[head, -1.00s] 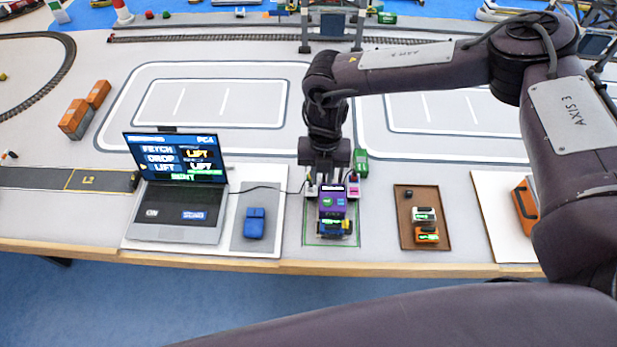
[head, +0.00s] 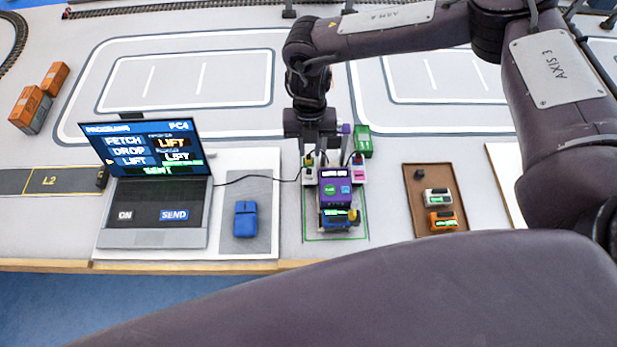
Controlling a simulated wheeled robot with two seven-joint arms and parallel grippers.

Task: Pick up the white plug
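A small white plug-like piece with a green display (head: 437,197) lies in the brown tray (head: 412,215), to the right of my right gripper. An orange piece (head: 443,220) of similar shape lies just in front of it. My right gripper (head: 333,168) points down above the purple and blue vehicle (head: 334,187) in the green-outlined square. Its dark fingers look spread apart, one at each side behind the purple block. I cannot tell whether they touch anything, and I see nothing held. My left gripper is out of view.
A small black piece (head: 420,174) lies at the tray's back. A green block (head: 363,141) stands right beside my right gripper. A laptop (head: 155,190) and a blue mouse-like device (head: 246,219) are to the left, with a black cable (head: 262,178) running towards the vehicle.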

